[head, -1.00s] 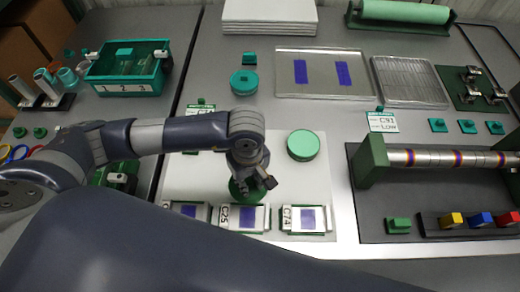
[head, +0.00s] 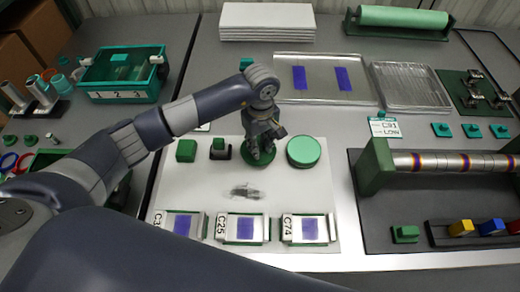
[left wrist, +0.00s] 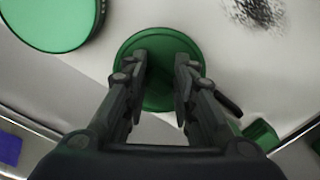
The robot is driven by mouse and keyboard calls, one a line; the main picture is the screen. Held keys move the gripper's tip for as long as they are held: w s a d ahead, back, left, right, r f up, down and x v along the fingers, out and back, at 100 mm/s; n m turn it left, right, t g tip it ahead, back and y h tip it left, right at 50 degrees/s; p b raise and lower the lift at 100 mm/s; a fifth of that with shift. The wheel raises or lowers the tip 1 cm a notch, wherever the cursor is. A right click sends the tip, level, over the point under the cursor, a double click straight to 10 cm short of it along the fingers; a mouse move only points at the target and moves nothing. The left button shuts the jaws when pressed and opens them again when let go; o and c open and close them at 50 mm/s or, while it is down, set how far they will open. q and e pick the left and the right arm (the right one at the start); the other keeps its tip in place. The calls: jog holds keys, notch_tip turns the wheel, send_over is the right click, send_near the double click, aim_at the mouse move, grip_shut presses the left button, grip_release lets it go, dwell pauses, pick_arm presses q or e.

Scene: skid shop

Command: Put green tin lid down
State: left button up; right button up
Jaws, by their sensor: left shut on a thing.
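My left gripper (head: 259,152) points down and is shut on the dark green lid (head: 250,164), over the white mat (head: 285,190). The left wrist view shows the round lid (left wrist: 160,96) with the fingers (left wrist: 161,64) on either side of its middle, where its grip is partly hidden. I cannot tell whether the lid touches the mat or hangs just above it. A lighter green round tin (head: 303,151) stands close to its right, with a gap between in the left wrist view (left wrist: 48,22). My right gripper is not in view.
A dark smudge (head: 246,191) marks the mat in front of the lid. Green blocks (head: 186,151) stand to the left. Several framed cards (head: 243,229) line the mat's front. A metal tray (head: 318,80) lies behind, and a roller (head: 450,161) stands on the right.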

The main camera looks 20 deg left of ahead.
pick_arm(q)
jog(key=shift+f, duration=0.85)
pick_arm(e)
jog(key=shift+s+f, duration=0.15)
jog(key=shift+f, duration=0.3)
pick_arm(q)
jog(key=shift+f+b, duration=0.25)
jog(key=shift+b, duration=0.15)
jog(key=o, duration=1)
jog(key=shift+r, duration=0.1)
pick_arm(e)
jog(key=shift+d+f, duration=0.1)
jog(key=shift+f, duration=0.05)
pick_arm(q)
jog(key=shift+r+p, duration=0.15)
jog(key=shift+p, duration=0.15)
notch_tip(320, 180, up, 12)
jog(key=b, duration=0.1)
jog(key=shift+b, duration=0.35)
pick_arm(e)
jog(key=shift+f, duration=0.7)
